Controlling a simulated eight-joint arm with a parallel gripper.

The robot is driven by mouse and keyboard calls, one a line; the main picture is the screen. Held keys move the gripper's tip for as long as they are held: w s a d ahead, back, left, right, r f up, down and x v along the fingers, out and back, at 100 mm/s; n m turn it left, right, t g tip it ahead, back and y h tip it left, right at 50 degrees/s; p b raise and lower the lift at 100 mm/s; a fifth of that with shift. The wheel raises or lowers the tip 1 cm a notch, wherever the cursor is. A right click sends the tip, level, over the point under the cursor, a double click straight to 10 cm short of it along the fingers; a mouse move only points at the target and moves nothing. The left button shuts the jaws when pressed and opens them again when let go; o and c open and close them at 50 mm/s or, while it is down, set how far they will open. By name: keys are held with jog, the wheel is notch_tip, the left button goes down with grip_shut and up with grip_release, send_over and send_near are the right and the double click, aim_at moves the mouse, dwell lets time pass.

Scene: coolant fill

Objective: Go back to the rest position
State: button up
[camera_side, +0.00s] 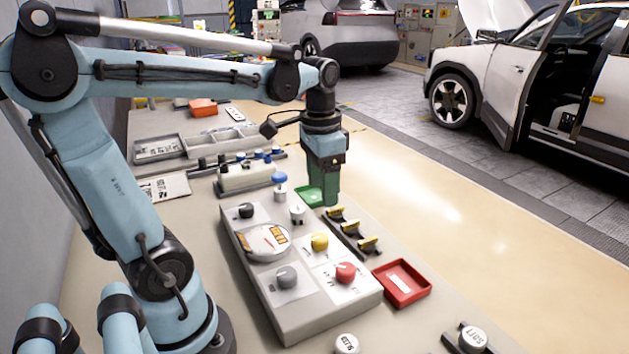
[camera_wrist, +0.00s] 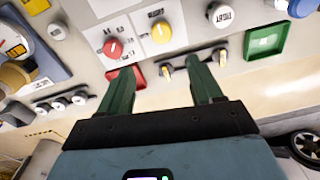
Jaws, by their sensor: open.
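My gripper (camera_side: 328,200) hangs down at the far end of the panel in the side view, beside the green tray (camera_side: 309,196). Its green fingers are seen almost edge-on there. In the wrist view my gripper (camera_wrist: 163,66) has its two fingers wide apart, with nothing held between them. The bench shows in the gap, with a yellow-handled piece (camera_wrist: 166,71) on it. Whether the fingertips touch anything cannot be told.
The control panel (camera_side: 325,312) carries a red knob (camera_side: 346,272), a yellow knob (camera_side: 320,242) and other knobs. Yellow-handled pieces stand beside it, near a red tray (camera_side: 402,284). A blue-capped piece (camera_side: 280,185) stands close to the gripper. The pale floor (camera_side: 480,200) at right is clear.

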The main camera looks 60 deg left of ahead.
jog(key=d+f+t, duration=0.1)
jog(key=d+t, duration=0.1)
jog(key=d, duration=0.1)
jog(key=d+f+n+t, duration=0.1)
jog(key=d+t, duration=0.1)
jog(key=d, duration=0.1)
jog(key=d+f+t, duration=0.1)
jog(key=d+t, duration=0.1)
jog(key=d, duration=0.1)
jog(key=shift+s+f+t, duration=0.25)
jog(key=shift+s+t, duration=0.05)
